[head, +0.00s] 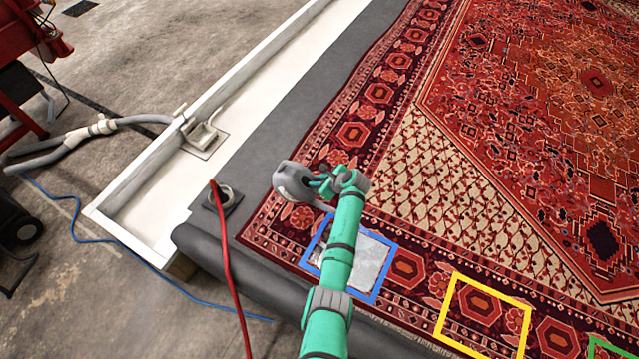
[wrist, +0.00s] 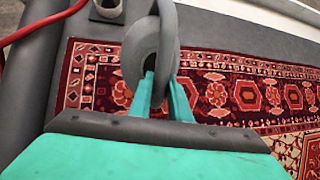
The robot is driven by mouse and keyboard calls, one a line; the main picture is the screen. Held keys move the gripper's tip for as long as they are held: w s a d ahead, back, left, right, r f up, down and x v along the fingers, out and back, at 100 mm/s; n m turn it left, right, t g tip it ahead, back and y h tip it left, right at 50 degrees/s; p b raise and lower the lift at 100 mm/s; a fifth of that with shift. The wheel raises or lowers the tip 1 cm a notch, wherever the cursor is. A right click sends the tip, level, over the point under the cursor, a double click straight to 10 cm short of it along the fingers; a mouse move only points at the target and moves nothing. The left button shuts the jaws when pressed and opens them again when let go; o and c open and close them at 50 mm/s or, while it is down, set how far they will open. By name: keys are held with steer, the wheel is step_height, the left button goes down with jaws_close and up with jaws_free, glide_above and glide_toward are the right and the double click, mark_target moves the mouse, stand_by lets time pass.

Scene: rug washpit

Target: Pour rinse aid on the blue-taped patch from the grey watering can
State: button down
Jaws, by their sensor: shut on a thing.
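The grey watering can (head: 292,181) is above the rug's left border, up and left of the blue-taped patch. My gripper (head: 322,184) is shut on it; in the wrist view the green fingertips (wrist: 160,98) close on the can's curved grey part (wrist: 152,45). The can's spout and opening cannot be made out clearly. The blue-taped patch (head: 372,258) lies on the rug near its lower left corner. Its inside looks whitish grey, and my arm crosses over its middle, hiding part of it.
A yellow-taped patch (head: 485,314) and a green-taped one (head: 608,348) lie further right on the patterned rug (head: 440,190). A red hose (head: 228,260) runs to a grey floor fitting (head: 222,197) left of the rug. A white trough (head: 150,215) borders the grey mat.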

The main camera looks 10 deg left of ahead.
mark_target(296, 177)
steer(key=shift+w+a+r, duration=0.1)
steer(key=shift+w+a, duration=0.25)
steer(key=shift+a, duration=0.6)
steer(key=shift+w+a+f, duration=0.1)
steer(key=shift+w+a, duration=0.25)
steer(key=shift+a, duration=0.65)
steer(key=shift+w+a+r, duration=0.1)
steer(key=shift+w+a, duration=0.25)
steer(key=shift+a, duration=1.05)
steer(key=shift+s+a, duration=0.3)
steer(key=shift+s, duration=0.45)
steer(key=shift+s+a, duration=0.15)
steer(key=shift+s, duration=0.65)
steer(key=shift+s+a, duration=0.15)
steer(key=shift+s, duration=0.6)
steer(key=s+a, duration=0.2)
steer(key=s, duration=0.5)
steer(key=s+a, duration=0.2)
steer(key=s, duration=0.5)
steer(key=shift+s+a, duration=0.2)
steer(key=shift+a, duration=0.2)
